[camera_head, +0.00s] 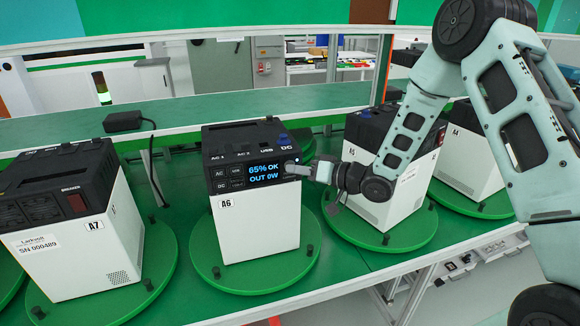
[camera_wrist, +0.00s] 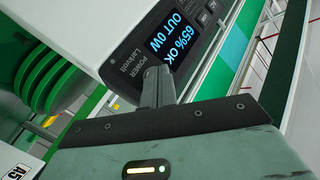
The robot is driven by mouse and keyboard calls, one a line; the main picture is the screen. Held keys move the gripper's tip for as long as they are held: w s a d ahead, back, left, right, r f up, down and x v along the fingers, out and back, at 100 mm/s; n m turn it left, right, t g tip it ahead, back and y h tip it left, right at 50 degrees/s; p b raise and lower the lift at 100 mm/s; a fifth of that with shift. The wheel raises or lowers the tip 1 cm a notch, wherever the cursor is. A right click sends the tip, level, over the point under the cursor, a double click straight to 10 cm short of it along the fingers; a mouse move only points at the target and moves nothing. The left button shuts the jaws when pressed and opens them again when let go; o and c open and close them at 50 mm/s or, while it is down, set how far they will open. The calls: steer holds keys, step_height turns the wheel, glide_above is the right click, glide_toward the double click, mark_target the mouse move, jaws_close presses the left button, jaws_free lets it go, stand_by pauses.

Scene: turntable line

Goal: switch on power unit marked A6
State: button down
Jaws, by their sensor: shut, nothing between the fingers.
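The power unit marked A6 (camera_head: 255,215) is a white box with a black top, upright on a green round turntable (camera_head: 212,272). Its display (camera_head: 265,173) is lit in blue and reads "65% OK OUT 0W". My gripper (camera_head: 308,172) is shut and empty, with its tips at the right end of the front panel, beside the display. In the wrist view the shut fingers (camera_wrist: 157,85) reach to the panel near the word POWER and hide what lies right under their tips. I cannot tell whether they touch the panel.
Unit A7 (camera_head: 80,235) stands on the turntable to the left. Unit A5 (camera_head: 385,180) stands to the right, partly behind my arm, with A4 (camera_head: 470,160) beyond it. A black adapter (camera_head: 123,121) with a cable sits on the ledge behind.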

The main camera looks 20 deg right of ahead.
stand_by(0.4)
steer(key=shift+s, duration=0.7)
steer(key=shift+s, duration=0.1)
steer(key=s, duration=0.4)
steer(key=shift+s, duration=0.4)
stand_by(0.4)
